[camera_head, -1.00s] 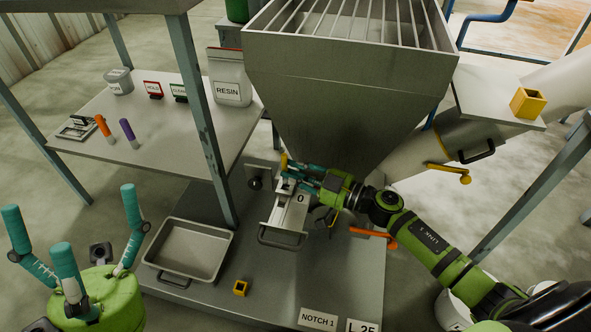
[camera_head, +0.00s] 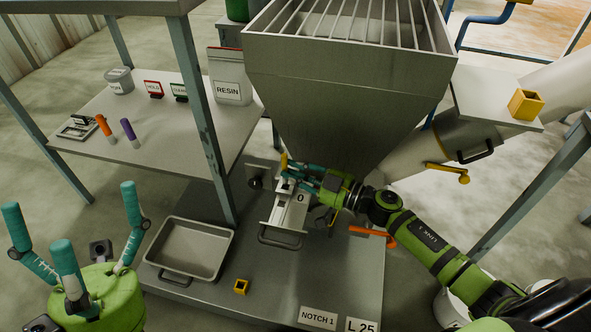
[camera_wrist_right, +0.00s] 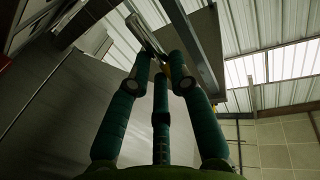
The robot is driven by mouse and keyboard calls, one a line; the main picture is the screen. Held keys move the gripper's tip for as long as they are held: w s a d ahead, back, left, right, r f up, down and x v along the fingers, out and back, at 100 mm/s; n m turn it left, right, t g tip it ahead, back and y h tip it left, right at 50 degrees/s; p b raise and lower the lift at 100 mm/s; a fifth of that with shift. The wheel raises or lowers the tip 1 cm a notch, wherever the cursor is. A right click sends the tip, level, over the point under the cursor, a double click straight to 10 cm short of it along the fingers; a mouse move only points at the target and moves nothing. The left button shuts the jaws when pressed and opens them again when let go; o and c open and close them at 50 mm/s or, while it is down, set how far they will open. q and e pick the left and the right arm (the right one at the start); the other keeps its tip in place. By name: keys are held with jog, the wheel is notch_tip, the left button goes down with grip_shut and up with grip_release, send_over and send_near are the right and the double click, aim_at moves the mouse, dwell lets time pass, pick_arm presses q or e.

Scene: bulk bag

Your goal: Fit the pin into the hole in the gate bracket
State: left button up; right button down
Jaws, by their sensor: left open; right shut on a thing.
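The gate (camera_head: 285,217) is a grey metal slide with a front pull handle, under the hopper, next to a plate marked 0. My right gripper (camera_head: 294,172) is at the gate's bracket, its teal fingers shut on the pin (camera_head: 284,161), of which a small yellow part shows at the fingertips. In the right wrist view the fingers (camera_wrist_right: 158,62) close together, with a bit of yellow between them. The fingers hide the bracket hole, and I cannot tell whether the pin is in it. My left gripper (camera_head: 68,250) is open and empty at the lower left, away from the gate.
The hopper (camera_head: 345,85) stands above the gate. A grey tray (camera_head: 190,222) and a small yellow block (camera_head: 241,287) are on the platform left of and below the gate. An orange lever (camera_head: 372,236) is to the right. A post (camera_head: 200,120) stands beside the side table (camera_head: 160,150).

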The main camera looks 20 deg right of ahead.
aim_at(288, 182)
jog(key=shift+r+p, duration=0.1)
jog(key=shift+p, duration=0.6)
dwell(0.9)
jog(key=shift+f+b, duration=1.55)
jog(key=shift+f, duration=0.75)
jog(key=shift+r, duration=0.1)
jog(key=shift+r+p, duration=1.7)
jog(key=shift+p, duration=0.5)
jog(key=shift+p, duration=0.75)
dwell(0.4)
jog(key=shift+f+b, duration=0.35)
jog(key=shift+f, duration=0.15)
